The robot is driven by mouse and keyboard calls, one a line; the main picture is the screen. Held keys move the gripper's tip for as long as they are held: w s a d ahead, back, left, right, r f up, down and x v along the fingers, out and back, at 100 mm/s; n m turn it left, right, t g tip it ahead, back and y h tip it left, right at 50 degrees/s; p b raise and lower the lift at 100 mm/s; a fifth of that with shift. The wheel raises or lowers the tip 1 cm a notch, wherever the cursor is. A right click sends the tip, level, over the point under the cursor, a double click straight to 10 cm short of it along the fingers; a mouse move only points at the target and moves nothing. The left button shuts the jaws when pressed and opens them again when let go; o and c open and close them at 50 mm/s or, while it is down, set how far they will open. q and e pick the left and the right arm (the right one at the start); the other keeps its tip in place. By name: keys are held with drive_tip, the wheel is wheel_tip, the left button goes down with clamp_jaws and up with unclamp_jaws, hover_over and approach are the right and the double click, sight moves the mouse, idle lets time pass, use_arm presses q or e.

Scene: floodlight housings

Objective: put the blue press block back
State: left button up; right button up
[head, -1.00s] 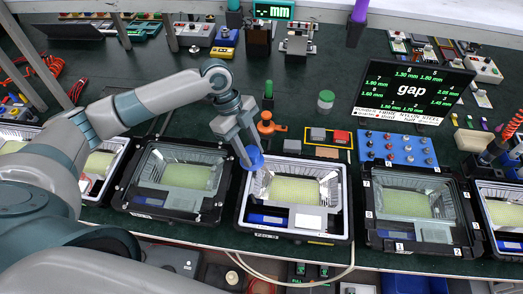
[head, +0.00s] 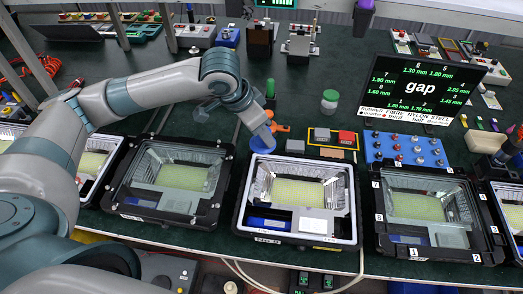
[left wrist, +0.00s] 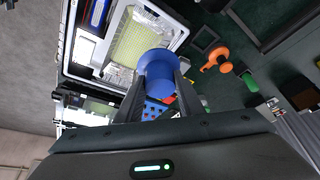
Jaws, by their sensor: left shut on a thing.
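The blue press block (head: 256,146) is a round blue piece, partly hidden by my left gripper in the head view. My left gripper (head: 262,137) is shut on it at the back left corner of the middle white-rimmed floodlight housing (head: 357,212). In the left wrist view the blue press block (left wrist: 158,68) sits between the two dark fingers (left wrist: 158,88), its round face toward the camera. The housing's white rim (left wrist: 181,37) shows behind it there. Whether the block touches anything below cannot be told. My right gripper is not in view.
An orange piece (head: 283,128) and a green-capped jar (head: 330,100) stand behind the block. A tray with grey and red blocks (head: 346,138) lies to their right. A blue board with knobs (head: 405,148) and the gap screen (head: 425,88) are farther right. Dark-framed housings flank the middle one.

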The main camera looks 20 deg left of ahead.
use_arm(q)
drive_tip(key=n, duration=0.1)
drive_tip(key=n+b, duration=0.1)
drive_tip(key=n+y, duration=0.1)
drive_tip(key=shift+w+d+r+t+b, duration=0.25)
drive_tip(key=shift+w+r+t+b, duration=0.05)
drive_tip(key=shift+r, duration=0.05)
drive_tip(key=shift+w+d+r+n+y+b, duration=0.1)
drive_tip(key=shift+r+n+y+b, duration=0.25)
drive_tip(key=shift+n, duration=0.55)
drive_tip(key=shift+r+n+y+b, duration=0.1)
drive_tip(key=shift+n+y+b, duration=0.4)
drive_tip(key=shift+n, duration=0.4)
drive_tip(key=shift+d, duration=0.1)
